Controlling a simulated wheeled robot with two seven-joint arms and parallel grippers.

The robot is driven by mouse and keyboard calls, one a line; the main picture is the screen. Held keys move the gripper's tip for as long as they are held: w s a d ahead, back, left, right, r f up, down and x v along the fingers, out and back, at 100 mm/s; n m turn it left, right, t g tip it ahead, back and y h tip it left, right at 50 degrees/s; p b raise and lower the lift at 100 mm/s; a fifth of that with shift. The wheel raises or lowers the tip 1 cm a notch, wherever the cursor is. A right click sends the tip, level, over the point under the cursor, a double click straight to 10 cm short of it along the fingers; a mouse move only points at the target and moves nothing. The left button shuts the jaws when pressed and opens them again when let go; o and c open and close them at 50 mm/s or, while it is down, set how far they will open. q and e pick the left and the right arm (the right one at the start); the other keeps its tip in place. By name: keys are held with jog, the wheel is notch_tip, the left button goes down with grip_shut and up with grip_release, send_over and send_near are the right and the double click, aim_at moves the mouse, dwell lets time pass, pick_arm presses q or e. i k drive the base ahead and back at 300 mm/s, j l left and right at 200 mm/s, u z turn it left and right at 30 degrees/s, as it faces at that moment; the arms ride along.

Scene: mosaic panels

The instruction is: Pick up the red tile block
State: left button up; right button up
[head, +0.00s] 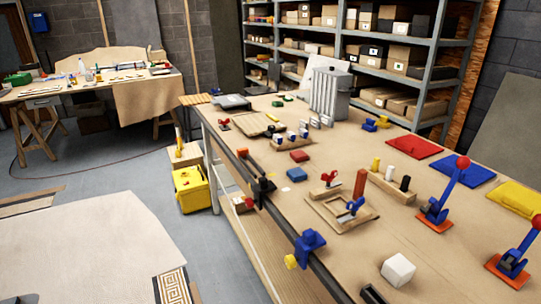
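A small flat red block (299,156) lies on the brown-topped workbench (335,250), near its left edge. A blue flat piece (296,174) lies just in front of it, apart from it. A taller, upright reddish block (360,184) stands farther right, by a wooden holder. I cannot tell for certain which one is the red tile block; the small flat one looks most like a tile. Neither of my grippers is in view.
A white cube (398,270) sits near the front. Blue levers with red knobs (440,196) stand at the right, beside red, blue and yellow panels (466,174). A blue clamp (308,245) grips the left edge. A yellow box (194,189) stands left of the bench.

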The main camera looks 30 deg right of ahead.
aim_at(299, 157)
jog(key=i+u, duration=0.15)
jog(key=i, duration=1.85)
jog(key=i+z, duration=0.1)
jog(key=i, duration=0.6)
jog(key=i+j+z, duration=0.1)
jog(key=i, duration=0.65)
jog(key=i+j, duration=0.25)
jog(key=i, duration=0.45)
jog(key=l+z, duration=0.05)
